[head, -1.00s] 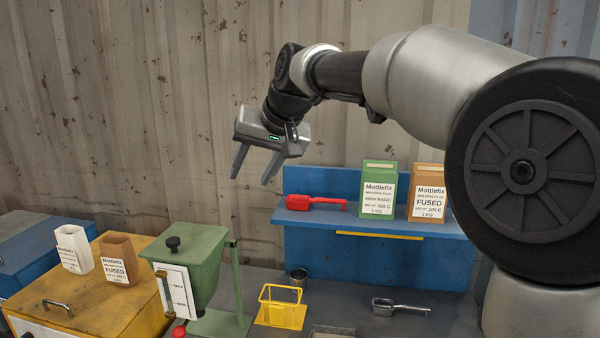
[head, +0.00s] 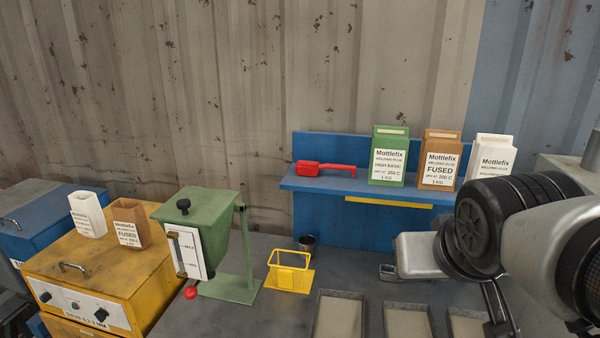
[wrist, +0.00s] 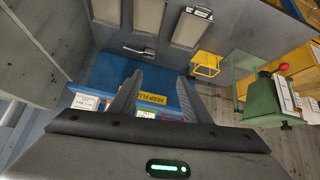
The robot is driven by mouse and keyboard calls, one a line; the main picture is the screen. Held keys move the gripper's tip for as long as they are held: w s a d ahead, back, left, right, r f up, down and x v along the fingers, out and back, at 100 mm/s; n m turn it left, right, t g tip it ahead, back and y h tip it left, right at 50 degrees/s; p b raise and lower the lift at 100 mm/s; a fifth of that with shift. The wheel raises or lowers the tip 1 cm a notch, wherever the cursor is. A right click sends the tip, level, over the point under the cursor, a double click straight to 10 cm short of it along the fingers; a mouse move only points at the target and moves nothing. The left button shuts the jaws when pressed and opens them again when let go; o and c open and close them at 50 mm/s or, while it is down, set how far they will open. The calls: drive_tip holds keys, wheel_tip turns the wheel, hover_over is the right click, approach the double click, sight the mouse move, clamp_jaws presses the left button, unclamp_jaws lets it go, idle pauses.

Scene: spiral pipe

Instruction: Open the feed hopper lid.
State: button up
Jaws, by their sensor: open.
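The green feed hopper (head: 215,240) stands on its green stand at the left of the bench in the head view. The hopper also shows at the right of the wrist view (wrist: 262,103). My gripper (wrist: 158,75) is open and empty in the wrist view, with its fingers over the blue shelf area, well apart from the hopper. In the head view my arm is low at the right, and the fingertips are hard to make out.
A yellow wire holder (head: 290,272) and a dark cup (head: 307,243) stand right of the hopper. Trays (head: 340,315) line the front. The blue shelf (head: 370,190) holds a red scoop (head: 325,169) and boxes. A yellow oven (head: 100,275) is at the left.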

sight(183, 201)
drive_tip(key=w+a+r+n+t+y+b, duration=0.1)
drive_tip(key=w+a+n+t+y+b, duration=0.3)
drive_tip(key=w, duration=0.6)
drive_tip(key=w+a+r+t+b, duration=0.1)
drive_tip(key=w+a+r+t, duration=0.1)
drive_tip(key=w+a, duration=0.55)
drive_tip(key=s+a+f+n+g+y+b, duration=0.1)
drive_tip(key=a+f+n+g+y+b, duration=0.25)
drive_tip(key=a+y, duration=0.5)
drive_tip(key=s+a+f+n+g+y+b, duration=0.1)
drive_tip(key=a+f+n+g+y, duration=0.35)
drive_tip(key=a, duration=0.75)
drive_tip(key=shift+n+t, duration=0.5)
drive_tip(key=shift+n, duration=0.2)
drive_tip(key=x, duration=0.5)
drive_tip(key=r+x, duration=0.1)
drive_tip(key=x, duration=0.5)
drive_tip(key=r+x, duration=0.1)
drive_tip(key=x, duration=0.4)
drive_tip(key=shift+w+a+r, duration=0.15)
drive_tip(key=shift+a+r, duration=0.05)
drive_tip(key=shift+a, duration=0.15)
clamp_jaws()
